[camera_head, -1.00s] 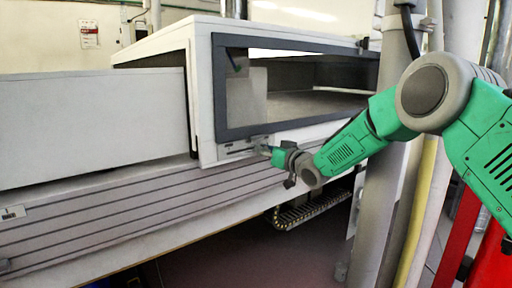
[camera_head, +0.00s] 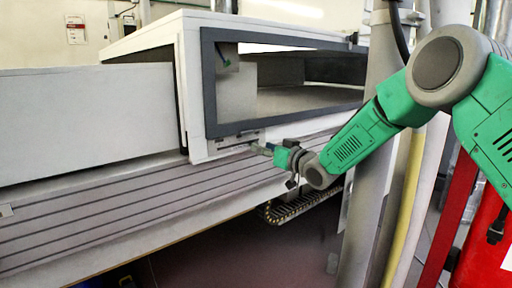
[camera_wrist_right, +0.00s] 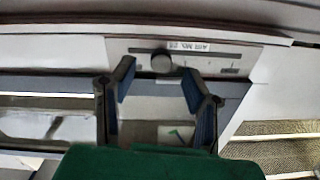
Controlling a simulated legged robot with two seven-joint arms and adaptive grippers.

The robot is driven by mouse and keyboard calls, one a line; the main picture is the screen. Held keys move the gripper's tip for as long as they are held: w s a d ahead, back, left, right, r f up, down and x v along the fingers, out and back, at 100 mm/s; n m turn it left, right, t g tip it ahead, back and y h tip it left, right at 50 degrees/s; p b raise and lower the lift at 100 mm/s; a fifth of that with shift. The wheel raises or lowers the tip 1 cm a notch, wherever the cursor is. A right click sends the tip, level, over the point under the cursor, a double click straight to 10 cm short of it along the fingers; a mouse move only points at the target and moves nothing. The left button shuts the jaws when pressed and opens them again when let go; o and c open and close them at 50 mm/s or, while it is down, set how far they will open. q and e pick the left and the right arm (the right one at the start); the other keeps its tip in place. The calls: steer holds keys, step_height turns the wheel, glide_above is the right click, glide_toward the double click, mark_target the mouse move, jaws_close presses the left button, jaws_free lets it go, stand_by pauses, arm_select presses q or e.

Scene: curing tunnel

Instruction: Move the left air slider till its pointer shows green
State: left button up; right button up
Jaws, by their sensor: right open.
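The air slider panel (camera_head: 236,141) is a pale strip under the dark window frame of the white housing. In the right wrist view the panel (camera_wrist_right: 200,58) shows a thin slot, a small white label and a round dark knob (camera_wrist_right: 162,61). No green pointer mark can be made out. My right gripper (camera_head: 258,149) is at the right end of the panel in the head view. In the wrist view the right gripper (camera_wrist_right: 157,70) is open, its blue-padded fingers either side of the knob's position. Contact cannot be told. My left gripper is not in view.
The window frame (camera_head: 208,88) stands above the panel, with the ribbed side (camera_head: 120,205) below. A grey post (camera_head: 372,150) and yellow pipe (camera_head: 408,190) stand close to my right arm. A cable chain (camera_head: 290,207) hangs under the machine.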

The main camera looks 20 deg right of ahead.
steer(key=shift+v, duration=1.55)
steer(key=shift+f, duration=0.1)
steer(key=s+a+f+m+g+h+p, duration=0.15)
steer(key=s+f+g, duration=0.25)
steer(key=s+f, duration=0.65)
steer(key=s+a+f+g+h+p, duration=0.25)
steer(key=s+f, duration=0.55)
steer(key=f, duration=0.6)
steer(key=s+d+f+g+h+p, duration=0.1)
steer(key=s+g, duration=0.4)
steer(key=s, duration=1.1)
steer(key=s+d+f+g+h+p, duration=0.1)
steer(key=s+f, duration=0.5)
steer(key=s, duration=1.1)
steer(key=d+g+p, duration=0.1)
steer(key=g+p, duration=0.1)
steer(key=g, duration=0.1)
steer(key=shift+s+d+f+g+p, duration=0.2)
steer(key=shift+s+f+g+p, duration=0.05)
steer(key=shift+s+g+p, duration=0.1)
